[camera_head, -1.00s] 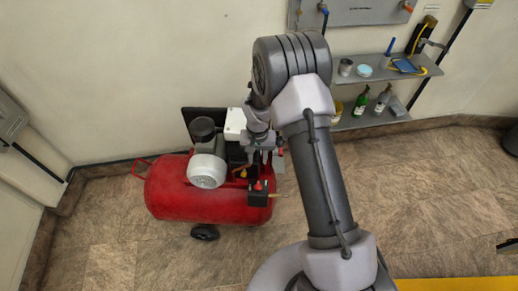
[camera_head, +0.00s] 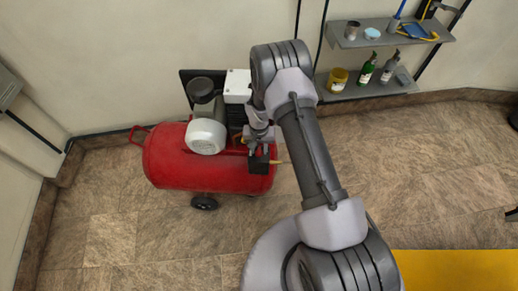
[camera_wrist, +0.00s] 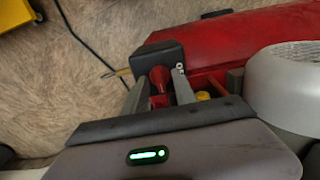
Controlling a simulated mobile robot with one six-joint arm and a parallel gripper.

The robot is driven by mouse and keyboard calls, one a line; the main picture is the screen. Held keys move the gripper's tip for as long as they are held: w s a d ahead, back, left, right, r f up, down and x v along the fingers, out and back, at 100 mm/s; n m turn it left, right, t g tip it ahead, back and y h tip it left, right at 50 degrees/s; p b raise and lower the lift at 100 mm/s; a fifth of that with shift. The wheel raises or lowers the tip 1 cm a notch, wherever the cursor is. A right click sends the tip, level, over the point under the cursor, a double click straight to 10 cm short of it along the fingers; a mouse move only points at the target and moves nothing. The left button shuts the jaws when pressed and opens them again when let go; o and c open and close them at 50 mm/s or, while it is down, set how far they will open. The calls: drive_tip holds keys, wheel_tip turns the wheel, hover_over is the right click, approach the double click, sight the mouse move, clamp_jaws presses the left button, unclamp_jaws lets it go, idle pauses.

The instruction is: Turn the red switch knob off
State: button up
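The red switch knob (camera_wrist: 160,78) sits on a black switch box (camera_wrist: 156,57) at the end of the red compressor tank (camera_wrist: 235,45). In the head view, the black box (camera_head: 259,167) shows below my gripper (camera_head: 262,147), which hides the knob. In the wrist view, my gripper (camera_wrist: 160,92) is open, with one grey finger on each side of the knob. The right finger is close to the knob and a small gap shows on the left. I cannot tell whether either finger touches it.
The compressor's white motor cover (camera_head: 206,137) is left of my gripper, and a white box (camera_head: 238,85) stands behind. Wall shelves (camera_head: 375,88) with bottles and cans are at the back right. The floor in front of the compressor is clear.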

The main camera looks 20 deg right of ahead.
clamp_jaws()
drive_tip(key=n+b, duration=0.1)
drive_tip(key=n, duration=0.3)
drive_tip(key=shift+n, duration=0.3)
drive_tip(key=n, duration=0.4)
drive_tip(key=shift+n+b, duration=0.3)
drive_tip(key=shift+b, duration=0.05)
drive_tip(key=n, duration=0.4)
drive_tip(key=shift+n, duration=2.4)
